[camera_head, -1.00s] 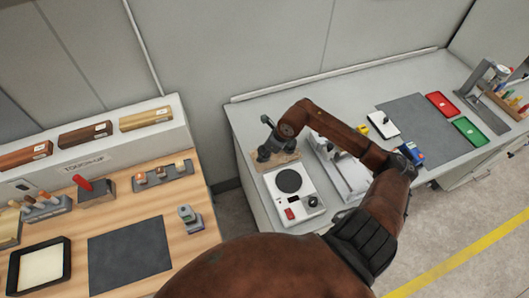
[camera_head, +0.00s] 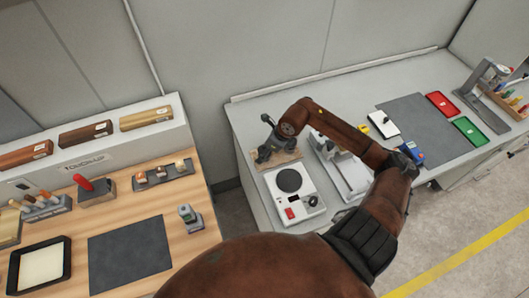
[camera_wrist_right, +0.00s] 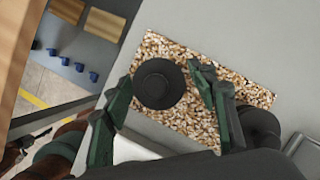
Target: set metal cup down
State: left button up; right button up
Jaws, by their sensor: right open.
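A dark round thing, which I take to be the metal cup (camera_wrist_right: 159,83), stands on a speckled cork-like mat (camera_wrist_right: 215,58) in the right wrist view. My right gripper (camera_wrist_right: 160,88) is open, with one green-and-black finger on each side of it. Gaps seem to show between the fingers and its sides, but I cannot tell whether either finger touches. In the head view my right gripper (camera_head: 268,140) is low over the brown mat (camera_head: 288,155) at the bench's left end; the cup cannot be made out clearly there.
A white hotplate-like device (camera_head: 296,207) stands just in front of the mat. A grey-white apparatus (camera_head: 345,170) stands to its right, partly under my arm. Another dark rounded thing (camera_wrist_right: 258,124) is beside the right finger. A wooden table (camera_head: 190,250) is at left, across a gap.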

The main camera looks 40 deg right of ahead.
jog(key=v, duration=1.1)
jog(key=shift+s+r, duration=0.2)
jog(key=shift+r, duration=0.05)
